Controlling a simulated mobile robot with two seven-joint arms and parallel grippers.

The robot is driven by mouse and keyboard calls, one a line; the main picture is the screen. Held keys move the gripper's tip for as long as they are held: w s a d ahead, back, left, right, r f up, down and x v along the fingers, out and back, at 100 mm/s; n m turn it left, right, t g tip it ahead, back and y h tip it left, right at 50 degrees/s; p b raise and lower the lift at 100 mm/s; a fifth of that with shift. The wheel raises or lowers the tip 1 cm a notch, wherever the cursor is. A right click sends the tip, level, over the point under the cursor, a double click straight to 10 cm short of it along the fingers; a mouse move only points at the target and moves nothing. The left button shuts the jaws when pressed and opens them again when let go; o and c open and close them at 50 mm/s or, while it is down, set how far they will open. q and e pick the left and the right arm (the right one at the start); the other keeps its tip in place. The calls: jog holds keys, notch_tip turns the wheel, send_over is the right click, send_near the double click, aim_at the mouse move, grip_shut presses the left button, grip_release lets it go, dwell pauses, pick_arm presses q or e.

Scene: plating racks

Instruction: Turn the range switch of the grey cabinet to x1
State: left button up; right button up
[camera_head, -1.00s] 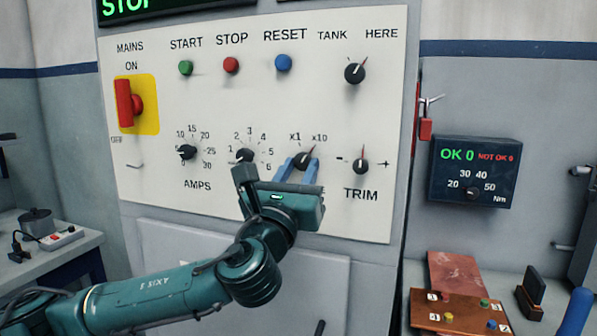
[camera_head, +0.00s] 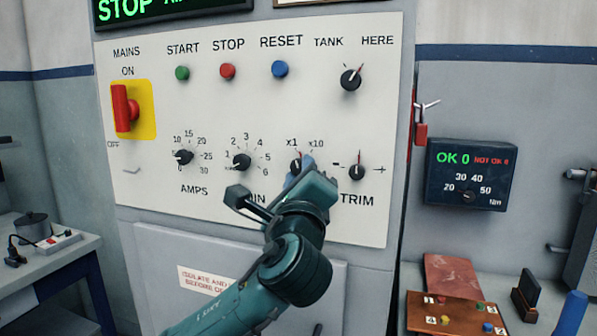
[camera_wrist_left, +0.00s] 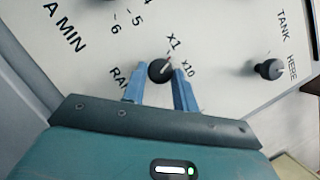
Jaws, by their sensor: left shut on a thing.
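The range switch (camera_head: 296,167) is a small black knob with a pointer, on the white panel of the grey cabinet (camera_head: 215,228). Its marks are x1 on the left and x10 on the right. My left gripper (camera_head: 301,168) is shut on this knob, with a blue finger on each side. The wrist view shows the knob (camera_wrist_left: 159,70) between the two blue fingers (camera_wrist_left: 160,82). In the head view the pointer stands nearly straight up; I cannot tell whether it is exactly on x1. The gripper hides part of the knob and the label below. My right gripper is not in view.
The TRIM knob (camera_head: 357,171) is close on the right and the A MIN knob (camera_head: 242,161) on the left. The TANK/HERE knob (camera_head: 350,79) is above right. A red padlock (camera_head: 421,133) hangs at the cabinet's right edge.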

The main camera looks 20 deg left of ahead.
pick_arm(q)
jog(key=shift+r+n+g+y+p, duration=0.15)
jog(key=shift+n+g+y+p, duration=0.3)
jog(key=shift+n, duration=0.95)
jog(key=o, duration=1)
jog(key=shift+c, duration=0.2)
